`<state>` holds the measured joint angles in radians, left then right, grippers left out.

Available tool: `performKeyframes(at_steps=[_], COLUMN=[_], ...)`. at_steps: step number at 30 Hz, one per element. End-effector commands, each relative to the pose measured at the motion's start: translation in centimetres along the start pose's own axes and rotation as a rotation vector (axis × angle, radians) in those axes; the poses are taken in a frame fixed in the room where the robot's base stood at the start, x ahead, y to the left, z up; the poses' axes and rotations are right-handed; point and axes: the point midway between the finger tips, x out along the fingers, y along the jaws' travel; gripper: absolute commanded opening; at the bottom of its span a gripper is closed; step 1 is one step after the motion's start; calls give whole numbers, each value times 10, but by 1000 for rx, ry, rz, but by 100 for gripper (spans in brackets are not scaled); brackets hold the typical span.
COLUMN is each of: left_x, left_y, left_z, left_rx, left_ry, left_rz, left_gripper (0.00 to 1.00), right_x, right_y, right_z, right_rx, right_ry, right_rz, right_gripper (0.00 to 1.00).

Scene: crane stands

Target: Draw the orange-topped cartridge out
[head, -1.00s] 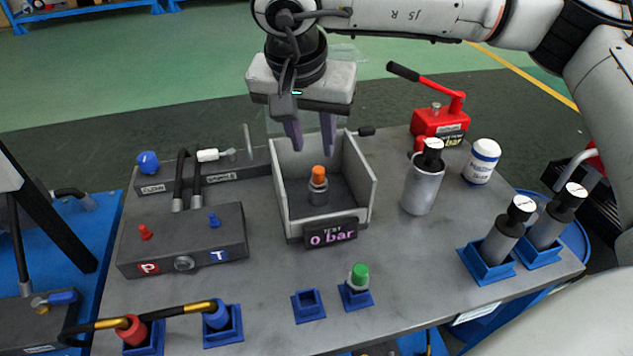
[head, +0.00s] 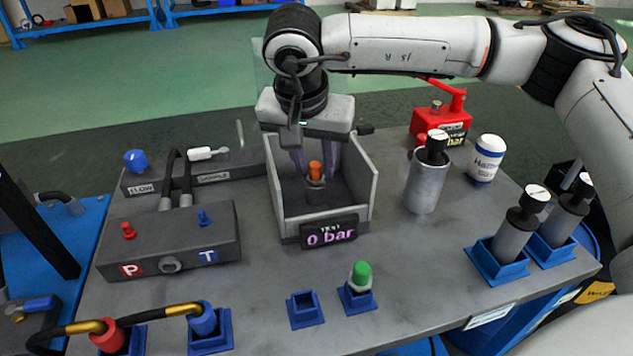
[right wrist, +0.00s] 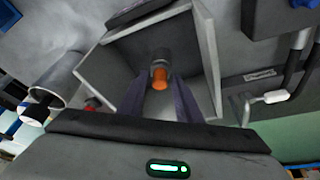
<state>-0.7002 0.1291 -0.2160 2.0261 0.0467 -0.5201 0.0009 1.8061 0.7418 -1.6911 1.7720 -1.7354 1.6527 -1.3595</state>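The orange-topped cartridge (head: 315,178) stands upright in a socket inside the open grey test box (head: 273,199). Its orange top also shows in the right wrist view (right wrist: 161,79). My right gripper (head: 315,172) reaches down into the box from behind, its two purple fingers apart, one on each side of the cartridge. In the right wrist view the fingers (right wrist: 168,95) are spread, with the cartridge just beyond their tips and no visible contact. The box display (head: 330,234) reads 0 bar. My left gripper is not in view.
The box walls stand close around my right fingers. A green-topped cartridge (head: 361,276) sits in a blue holder at the front, beside an empty blue holder (head: 305,309). A metal cylinder (head: 427,185), white bottle (head: 486,160) and red hand pump (head: 441,121) stand to the right.

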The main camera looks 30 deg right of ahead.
Motion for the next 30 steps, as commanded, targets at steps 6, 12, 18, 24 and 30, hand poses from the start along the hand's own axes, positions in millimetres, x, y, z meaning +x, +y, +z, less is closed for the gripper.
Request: performKeyframes(at_steps=[6, 12, 18, 24, 30], left_x=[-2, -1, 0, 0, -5], left_y=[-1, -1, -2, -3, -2], left_z=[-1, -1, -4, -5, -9], left_rx=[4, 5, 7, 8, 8], left_ry=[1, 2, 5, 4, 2], left_rz=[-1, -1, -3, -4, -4], left_gripper=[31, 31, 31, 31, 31], right_x=[-1, -1, -2, -5, -14], right_y=[0, 0, 0, 0, 0], right_z=[0, 0, -1, -2, -5], right_rx=[1, 1, 1, 1, 1], right_ry=[0, 1, 0, 1, 1], right_rz=[0, -1, -2, -2, -2], right_gripper=[19, 0, 0, 0, 0])
